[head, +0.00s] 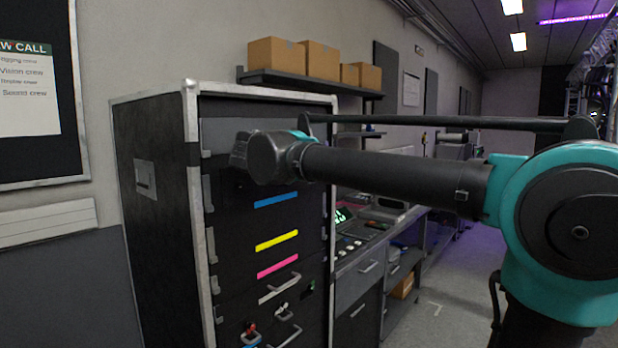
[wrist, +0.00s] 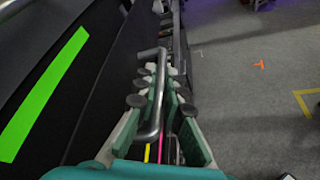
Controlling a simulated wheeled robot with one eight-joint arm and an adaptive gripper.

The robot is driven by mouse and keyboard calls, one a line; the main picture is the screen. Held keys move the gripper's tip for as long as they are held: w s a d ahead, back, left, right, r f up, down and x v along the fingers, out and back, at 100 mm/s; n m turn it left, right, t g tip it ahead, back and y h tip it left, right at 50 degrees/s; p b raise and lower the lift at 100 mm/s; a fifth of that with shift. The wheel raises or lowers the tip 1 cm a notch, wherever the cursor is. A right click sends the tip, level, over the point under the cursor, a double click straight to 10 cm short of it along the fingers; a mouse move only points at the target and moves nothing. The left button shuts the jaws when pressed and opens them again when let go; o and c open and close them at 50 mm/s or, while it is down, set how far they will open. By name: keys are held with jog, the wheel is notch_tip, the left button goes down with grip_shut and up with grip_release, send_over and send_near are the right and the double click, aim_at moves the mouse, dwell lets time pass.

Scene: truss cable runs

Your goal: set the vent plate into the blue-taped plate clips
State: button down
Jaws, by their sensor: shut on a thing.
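My gripper (wrist: 155,78) is shut on a grey bar handle (wrist: 153,122) in the wrist view, its teal fingers and dark pads on either side of it. A bright green tape strip (wrist: 42,95) lies on the dark surface to the left. In the head view my arm reaches across the upper rack front, and the gripper's hold is hidden there. The blue tape strip (head: 276,200) is on the rack front just below my wrist, with light grey clips (head: 209,194) along the left rail. I cannot tell a vent plate apart from the other dark panels.
The rack (head: 193,220) also bears a yellow strip (head: 276,240) and a pink strip (head: 277,266), with handles and coloured knobs lower down. A workbench (head: 362,285) stands right beside it. A shelf (head: 300,82) with cardboard boxes hangs above. The floor (head: 450,285) to the right is open.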

jog(key=w+a, duration=0.4)
jog(key=a, duration=0.1)
jog(key=shift+f, duration=0.15)
dwell(0.8)
jog(key=shift+a, duration=0.15)
dwell(0.3)
jog(key=shift+w+a, duration=0.1)
dwell(0.3)
jog(key=shift+f, duration=0.75)
dwell(1.6)
jog(key=shift+a+f, duration=0.15)
jog(key=shift+f, duration=0.05)
dwell(1.3)
jog(key=c, duration=1.6)
grip_release()
jog(key=shift+w, duration=0.1)
jog(key=shift+o, duration=0.2)
